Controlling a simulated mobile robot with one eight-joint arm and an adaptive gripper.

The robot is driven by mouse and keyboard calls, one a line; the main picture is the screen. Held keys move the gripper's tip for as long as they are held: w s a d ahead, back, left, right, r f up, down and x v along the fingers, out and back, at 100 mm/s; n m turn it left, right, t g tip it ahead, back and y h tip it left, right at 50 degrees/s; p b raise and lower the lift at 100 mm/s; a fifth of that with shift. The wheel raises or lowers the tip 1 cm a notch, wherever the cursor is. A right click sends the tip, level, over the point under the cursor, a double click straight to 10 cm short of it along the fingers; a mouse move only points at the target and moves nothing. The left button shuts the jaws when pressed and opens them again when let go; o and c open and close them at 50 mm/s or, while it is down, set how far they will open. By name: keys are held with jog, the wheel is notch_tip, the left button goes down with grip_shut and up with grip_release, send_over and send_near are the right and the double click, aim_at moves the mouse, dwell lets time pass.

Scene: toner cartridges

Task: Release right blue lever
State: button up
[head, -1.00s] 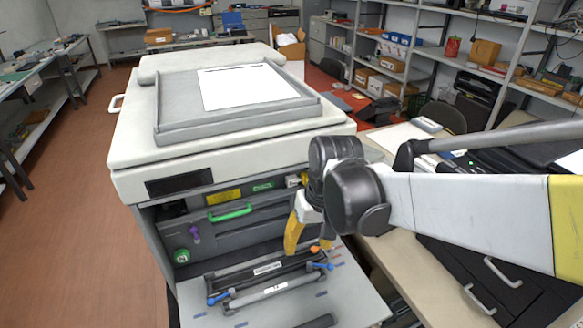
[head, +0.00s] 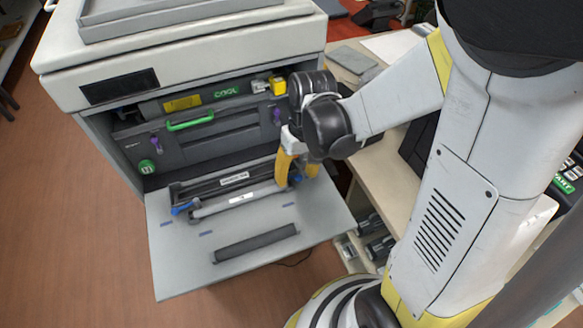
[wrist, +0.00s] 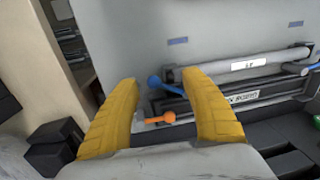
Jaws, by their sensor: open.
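The right blue lever (wrist: 154,83) is at the cartridge's end. It lies between my gripper's yellow fingertips in the wrist view and is partly hidden behind them in the head view (head: 297,179). My gripper (wrist: 158,84) is open, with a finger on either side; I cannot tell if either touches the lever. An orange lever (wrist: 160,117) sits just beside the blue one, also between the fingers. The cartridge unit (head: 240,200), a grey bar with a white label, lies along the printer's opening. The left blue lever (head: 183,207) is at its other end.
The printer's front door (head: 180,262) is folded down flat, with a dark handle (head: 255,243) on it. Above the cartridge are a green handle (head: 190,121) and purple levers (head: 156,142). A beige table (head: 378,165) stands close on the right.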

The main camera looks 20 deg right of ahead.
jog(key=shift+f, duration=0.4)
grip_shut()
jog(key=shift+w+d+r+n, duration=0.15)
jog(key=shift+w+n, duration=0.1)
jog(key=shift+n, duration=0.35)
dwell(0.5)
